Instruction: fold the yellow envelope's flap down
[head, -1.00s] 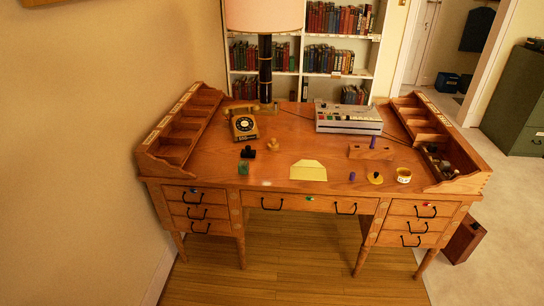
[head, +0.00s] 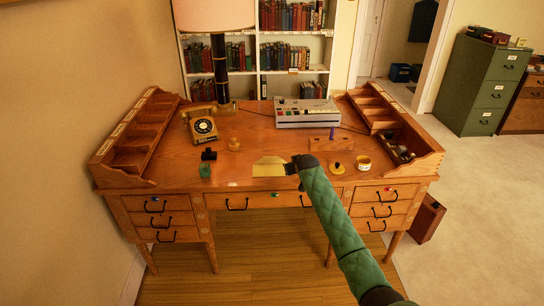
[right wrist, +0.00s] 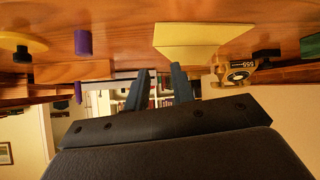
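The yellow envelope (head: 268,170) lies on the desk near its front edge, left of my right gripper. Its tapered flap (head: 270,159) is open and points toward the back of the desk. My right gripper (head: 290,167) is over or beside the envelope's right end and hides part of it. In the right wrist view the envelope (right wrist: 207,35) is just beyond the fingertips, with the darker flap at its lower edge. The fingers (right wrist: 158,72) are apart with nothing between them. I cannot tell whether a finger touches the envelope. My left gripper is out of view.
A console (head: 307,113) stands behind.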

